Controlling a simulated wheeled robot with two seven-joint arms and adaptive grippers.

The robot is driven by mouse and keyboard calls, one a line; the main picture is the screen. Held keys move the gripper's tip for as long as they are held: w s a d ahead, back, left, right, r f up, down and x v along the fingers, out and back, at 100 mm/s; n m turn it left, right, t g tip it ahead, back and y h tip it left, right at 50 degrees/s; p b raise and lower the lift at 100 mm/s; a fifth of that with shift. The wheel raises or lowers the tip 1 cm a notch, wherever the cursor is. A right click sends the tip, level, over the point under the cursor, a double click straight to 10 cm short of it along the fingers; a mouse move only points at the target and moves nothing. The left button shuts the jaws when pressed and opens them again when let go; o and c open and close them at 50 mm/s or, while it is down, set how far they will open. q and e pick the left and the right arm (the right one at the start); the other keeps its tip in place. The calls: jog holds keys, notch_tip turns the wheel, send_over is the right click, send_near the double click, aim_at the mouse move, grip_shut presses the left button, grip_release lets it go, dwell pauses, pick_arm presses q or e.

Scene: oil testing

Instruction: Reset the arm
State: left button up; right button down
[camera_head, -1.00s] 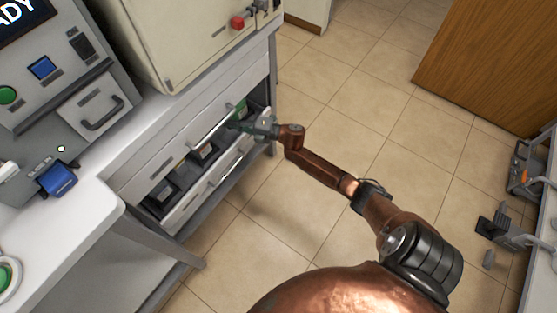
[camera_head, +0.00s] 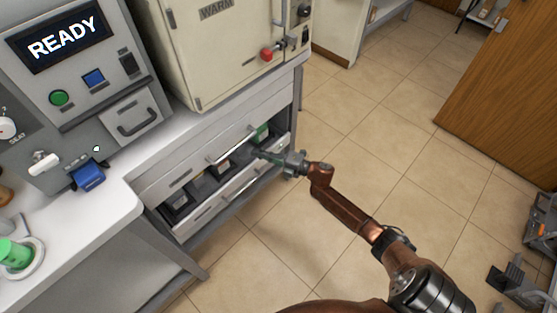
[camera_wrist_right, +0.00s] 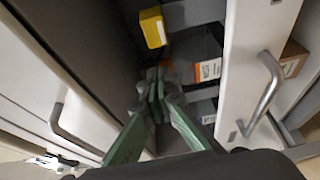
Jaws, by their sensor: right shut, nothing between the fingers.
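My right arm reaches in from the lower right in the head view. My right gripper (camera_head: 260,154) is at the open drawer (camera_head: 207,203) below the counter, near its right end. In the right wrist view the green fingers of my right gripper (camera_wrist_right: 158,92) are together with nothing held, over the drawer opening. Inside the drawer, a yellow box (camera_wrist_right: 153,27) lies ahead of the fingers and a white-and-orange labelled box (camera_wrist_right: 207,70) to their right. My left gripper is in none of the views.
A tester with a "READY" screen (camera_head: 65,40) and a cream "WARM" oven (camera_head: 225,45) stand on the counter (camera_head: 90,245). A green-capped container (camera_head: 15,255) stands at the left. A wooden panel (camera_head: 500,100) is at the right. The tiled floor (camera_head: 350,120) between is clear.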

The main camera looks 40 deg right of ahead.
pick_arm(q)
notch_tip(320, 180, down, 7)
jog(key=p, duration=0.1)
jog(key=shift+s+a+r+p, duration=0.15)
jog(key=shift+s+a+p, duration=0.15)
jog(key=shift+s+a, duration=0.1)
pick_arm(e)
jog(key=v, duration=0.6)
jog(key=shift+s, duration=0.25)
jog(key=shift+d, duration=0.1)
